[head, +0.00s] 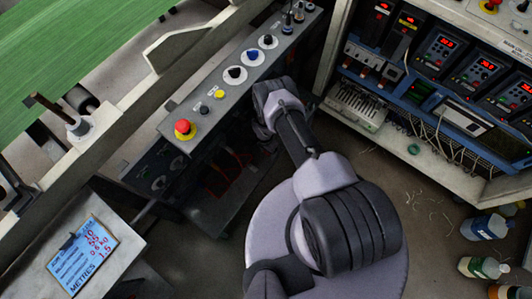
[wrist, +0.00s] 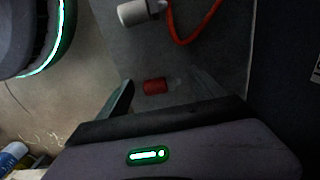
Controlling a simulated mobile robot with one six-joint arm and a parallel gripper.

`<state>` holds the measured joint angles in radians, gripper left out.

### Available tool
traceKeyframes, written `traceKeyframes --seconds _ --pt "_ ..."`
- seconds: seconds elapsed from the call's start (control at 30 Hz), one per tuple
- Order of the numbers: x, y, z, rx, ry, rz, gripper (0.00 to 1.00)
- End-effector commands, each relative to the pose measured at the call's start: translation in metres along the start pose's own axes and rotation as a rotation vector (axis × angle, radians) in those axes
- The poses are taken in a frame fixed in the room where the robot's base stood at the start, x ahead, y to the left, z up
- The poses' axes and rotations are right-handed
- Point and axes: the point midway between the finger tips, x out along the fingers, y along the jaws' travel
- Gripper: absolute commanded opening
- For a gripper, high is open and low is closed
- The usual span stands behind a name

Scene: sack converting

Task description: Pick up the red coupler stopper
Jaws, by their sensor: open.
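A small red cylindrical piece, seemingly the red coupler stopper (wrist: 155,86), shows in the wrist view against a dark grey surface. It appears between the finger lines of my gripper (wrist: 164,82), nearer the left finger. The fingers are apart and nothing is held. I cannot tell how far beyond the fingertips the stopper lies. In the head view my arm reaches toward the control panel, and its end hides the gripper. I cannot make out the stopper there.
In the wrist view a white cylindrical fitting (wrist: 132,13) and a red hose (wrist: 182,32) lie above the stopper. In the head view the control panel (head: 205,110) has several knobs and a red button (head: 184,129). An electrical cabinet (head: 440,120) stands right; bottles (head: 484,228) stand on the floor.

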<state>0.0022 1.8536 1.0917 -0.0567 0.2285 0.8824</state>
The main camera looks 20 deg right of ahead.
Motion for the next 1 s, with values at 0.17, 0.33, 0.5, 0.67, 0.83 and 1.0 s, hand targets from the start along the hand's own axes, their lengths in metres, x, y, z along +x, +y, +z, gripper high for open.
traceKeyframes --seconds 0.17,0.33,0.5,0.67,0.83,1.0 --pt "-0.003 -0.001 0.000 0.000 0.001 -0.001 0.64" --pt "-0.003 -0.001 -0.001 0.000 0.001 -0.001 0.30" --pt "-0.003 -0.001 -0.001 0.000 0.001 -0.001 0.11" --pt "-0.004 -0.001 -0.001 0.000 0.001 -0.001 0.11" --pt "-0.021 -0.002 -0.001 0.000 0.002 -0.002 0.11" --pt "-0.045 0.004 0.002 0.001 -0.001 0.001 0.11"
